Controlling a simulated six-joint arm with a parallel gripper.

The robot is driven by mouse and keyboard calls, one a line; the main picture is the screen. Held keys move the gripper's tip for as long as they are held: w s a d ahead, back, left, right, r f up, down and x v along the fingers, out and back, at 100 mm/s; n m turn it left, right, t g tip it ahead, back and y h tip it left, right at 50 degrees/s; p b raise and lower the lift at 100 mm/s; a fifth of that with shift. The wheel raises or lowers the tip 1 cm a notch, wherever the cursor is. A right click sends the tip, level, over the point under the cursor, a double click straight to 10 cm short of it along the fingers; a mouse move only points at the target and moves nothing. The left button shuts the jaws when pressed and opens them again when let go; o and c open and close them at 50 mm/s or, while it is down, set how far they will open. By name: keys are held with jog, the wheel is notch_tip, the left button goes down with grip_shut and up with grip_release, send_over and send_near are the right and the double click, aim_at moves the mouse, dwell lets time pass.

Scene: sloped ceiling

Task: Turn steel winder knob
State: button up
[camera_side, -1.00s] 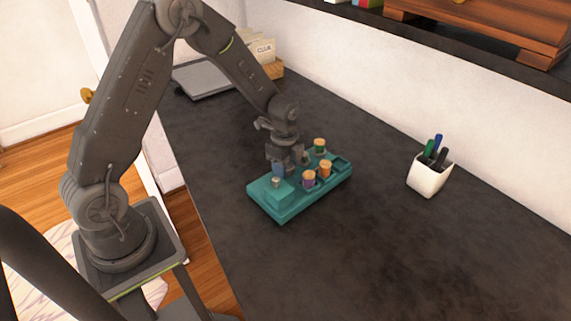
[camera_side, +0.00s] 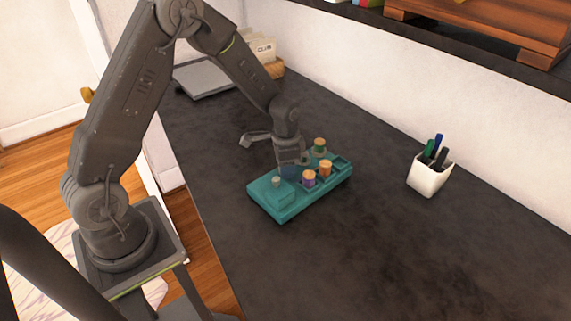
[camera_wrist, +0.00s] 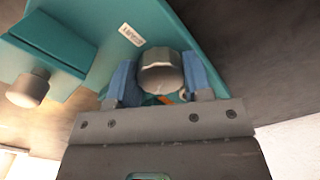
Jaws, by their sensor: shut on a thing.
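The teal base (camera_side: 285,212) lies on the dark tabletop, and it also fills the upper part of the wrist view (camera_wrist: 200,18). The steel winder knob (camera_wrist: 160,70) is a grey faceted cylinder between the two blue finger pads in the wrist view. My gripper (camera_wrist: 160,82) is shut on it, one pad on each side. In the side view my gripper (camera_side: 289,168) points down at the middle of the base and hides this knob. A second, smaller round knob (camera_side: 276,181) sits on the raised block, and it shows at the left of the wrist view (camera_wrist: 28,90).
Purple (camera_side: 309,179), orange (camera_side: 325,168) and green (camera_side: 320,146) spools with tan tops stand on the base close to my gripper. A white pen cup (camera_side: 429,175) stands to the right. A grey laptop-like slab (camera_side: 203,78) lies at the back. The front tabletop is clear.

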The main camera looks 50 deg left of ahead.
jog(key=n, duration=0.4)
jog(key=shift+d+n, duration=0.1)
jog(key=shift+n, duration=0.2)
jog(key=n, duration=0.3)
jog(key=shift+n, duration=0.3)
jog(key=n, duration=0.3)
jog(key=shift+n, duration=0.3)
jog(key=shift+w+d+n, duration=0.1)
jog(key=shift+n, duration=1.8)
jog(key=o, duration=0.9)
jog(key=shift+o, duration=0.2)
notch_tip(320, 180, up, 14)
